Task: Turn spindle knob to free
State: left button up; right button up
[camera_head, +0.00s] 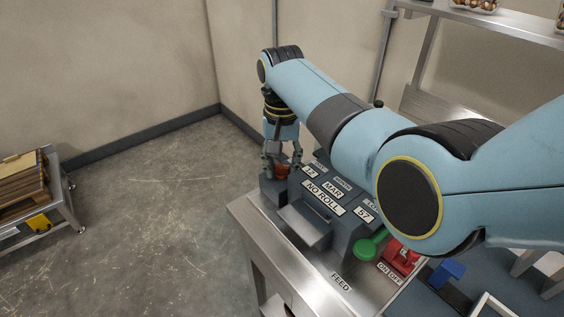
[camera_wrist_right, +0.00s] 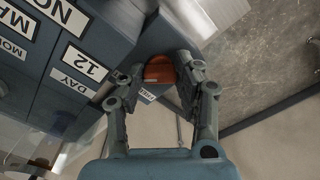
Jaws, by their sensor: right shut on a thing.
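The orange-red spindle knob (camera_head: 283,171) sits at the left end of the dark grey labelled machine (camera_head: 339,183). My right gripper (camera_head: 282,160) reaches down over the knob with a finger on each side. In the right wrist view the knob (camera_wrist_right: 158,72) lies between the fingertips of my right gripper (camera_wrist_right: 161,66), which is shut on it. A small white label, apparently reading FREE, shows beside the knob and is partly hidden. The knob's exact angle cannot be told. My left gripper is not in view.
The machine shows label plates 12, MAR, NO ROLL and 57. A cart (camera_head: 40,200) stands at far left. The floor between is clear.

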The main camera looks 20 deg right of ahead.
jog(key=n+p, duration=0.2)
jog(key=n, duration=0.1)
jog(key=shift+r, duration=0.2)
jog(key=n+p, duration=0.2)
jog(key=n, duration=0.2)
jog(key=shift+n+p, duration=0.3)
jog(key=shift+p, duration=0.1)
jog(key=n+p, duration=0.1)
jog(key=n, duration=0.4)
jog(key=shift+f+p, duration=0.1)
jog(key=shift+p, duration=0.2)
jog(key=n, duration=0.5)
jog(key=shift+p, duration=0.35)
jog(key=o, duration=1.1)
jog(key=shift+f, duration=0.1)
jog(key=shift+o, duration=0.2)
jog(key=shift+w, duration=0.1)
jog(key=shift+f, duration=0.1)
